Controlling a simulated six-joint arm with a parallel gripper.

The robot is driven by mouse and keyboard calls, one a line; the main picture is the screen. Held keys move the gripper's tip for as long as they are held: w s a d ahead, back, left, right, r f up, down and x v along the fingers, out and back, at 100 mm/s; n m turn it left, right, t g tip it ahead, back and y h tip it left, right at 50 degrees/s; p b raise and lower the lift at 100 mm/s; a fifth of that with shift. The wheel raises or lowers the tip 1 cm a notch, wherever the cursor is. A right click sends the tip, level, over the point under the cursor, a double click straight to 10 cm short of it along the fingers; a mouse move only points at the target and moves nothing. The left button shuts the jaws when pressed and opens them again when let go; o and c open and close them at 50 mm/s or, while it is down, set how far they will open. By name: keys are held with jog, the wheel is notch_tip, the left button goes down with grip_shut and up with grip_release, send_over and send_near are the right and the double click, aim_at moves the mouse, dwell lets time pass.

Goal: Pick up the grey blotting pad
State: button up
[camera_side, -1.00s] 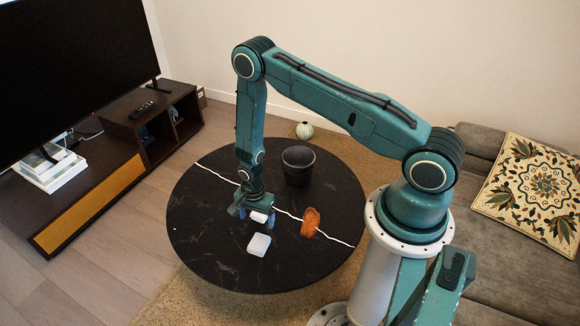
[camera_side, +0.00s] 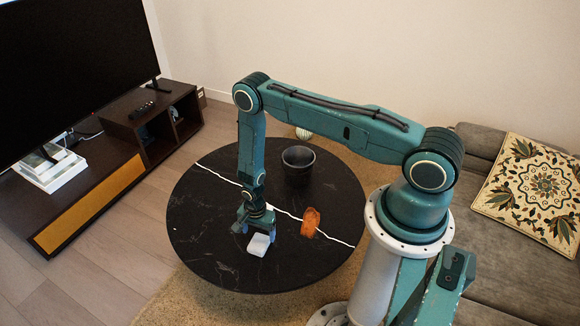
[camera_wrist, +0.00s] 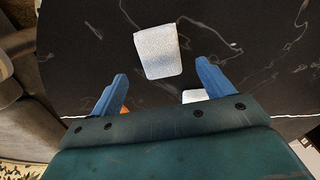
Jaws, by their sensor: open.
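The grey blotting pad (camera_side: 258,246) looks like a pale, rounded, roughly square block lying on the round black table. In the wrist view the pad (camera_wrist: 157,52) is ahead of the fingers, between their lines. My gripper (camera_side: 254,230) is close above the table, just behind the pad in the side view. Its blue fingers (camera_wrist: 162,70) are apart with nothing held between them. A second pale item (camera_wrist: 194,96) shows between the fingers near the gripper body, partly hidden by it.
An orange lump (camera_side: 310,221) lies to the right of the gripper on the table, and a dark cup (camera_side: 298,162) stands behind. The black table top (camera_side: 205,235) is clear to the left and in front. A sofa (camera_side: 500,240) is at right.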

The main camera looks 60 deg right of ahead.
aim_at(259, 241)
jog(key=shift+f, duration=0.35)
jog(key=shift+f, duration=0.1)
jog(key=shift+d+f, duration=0.1)
jog(key=shift+f, duration=2.4)
jog(key=c, duration=1.1)
jog(key=shift+o, duration=0.2)
jog(key=shift+w+r, duration=0.1)
jog(key=shift+r, duration=0.05)
notch_tip(259, 241, up, 20)
